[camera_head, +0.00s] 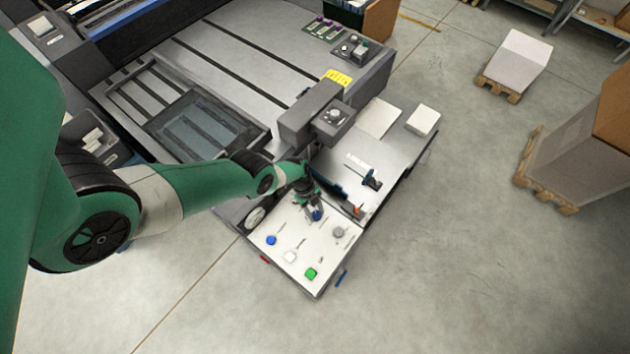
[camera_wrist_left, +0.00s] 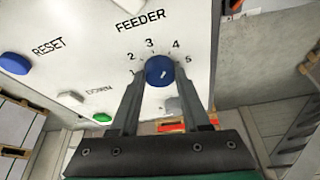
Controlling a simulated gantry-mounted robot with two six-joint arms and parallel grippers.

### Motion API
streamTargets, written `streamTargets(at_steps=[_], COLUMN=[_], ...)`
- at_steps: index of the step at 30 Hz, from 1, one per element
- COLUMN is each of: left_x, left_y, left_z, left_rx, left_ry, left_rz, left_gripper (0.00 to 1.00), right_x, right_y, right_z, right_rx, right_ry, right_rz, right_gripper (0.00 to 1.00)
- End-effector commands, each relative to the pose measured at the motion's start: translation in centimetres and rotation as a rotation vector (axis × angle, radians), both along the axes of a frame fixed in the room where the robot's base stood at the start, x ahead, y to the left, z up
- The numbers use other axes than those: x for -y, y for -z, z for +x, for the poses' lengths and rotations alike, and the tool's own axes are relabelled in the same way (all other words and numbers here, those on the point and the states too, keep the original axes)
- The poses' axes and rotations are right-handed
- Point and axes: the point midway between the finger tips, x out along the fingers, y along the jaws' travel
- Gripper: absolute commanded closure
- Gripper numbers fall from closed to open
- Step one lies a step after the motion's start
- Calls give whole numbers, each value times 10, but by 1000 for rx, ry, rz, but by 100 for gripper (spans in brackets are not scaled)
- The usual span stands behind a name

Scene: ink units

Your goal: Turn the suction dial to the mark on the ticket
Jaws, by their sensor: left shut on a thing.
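A blue dial (camera_wrist_left: 160,71) sits on the white panel below the word FEEDER, with the numbers 1 to 5 around it. A short white line shows on its face; I cannot tell which number it marks. My left gripper (camera_wrist_left: 158,82) is shut on the dial, one finger on each side. In the head view, the left gripper (camera_head: 314,212) is over the control panel (camera_head: 290,240) and partly covers the blue dial (camera_head: 316,215). A yellow label (camera_head: 338,77) lies on the machine; its writing is too small to read, and I cannot tell whether it is the ticket.
The panel also has a blue button (camera_head: 271,240), a white button (camera_head: 290,257), a green button (camera_head: 311,273) and a grey knob (camera_head: 338,232). A grey machine head (camera_head: 316,112) stands behind my gripper.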

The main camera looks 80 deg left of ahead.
Motion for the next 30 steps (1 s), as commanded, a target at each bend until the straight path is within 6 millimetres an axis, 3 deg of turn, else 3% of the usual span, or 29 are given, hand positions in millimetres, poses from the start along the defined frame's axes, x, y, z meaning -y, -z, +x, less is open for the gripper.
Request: streamTargets(at_steps=[12,27,28,30], left_x=[-1,-1,0,0], left_y=[1,0,0,0], left_z=[1,1,1,1], left_rx=[3,2,2,2], left_ry=[176,192,192,192], left_rz=[5,4,4,4], left_gripper=[100,100,48,36], right_x=[0,0,0,0], right_y=[16,16,16,16], right_z=[0,0,0,0], right_rx=[0,0,0,0], right_ry=[0,0,0,0], right_rz=[0,0,0,0], right_gripper=[50,50,50,50])
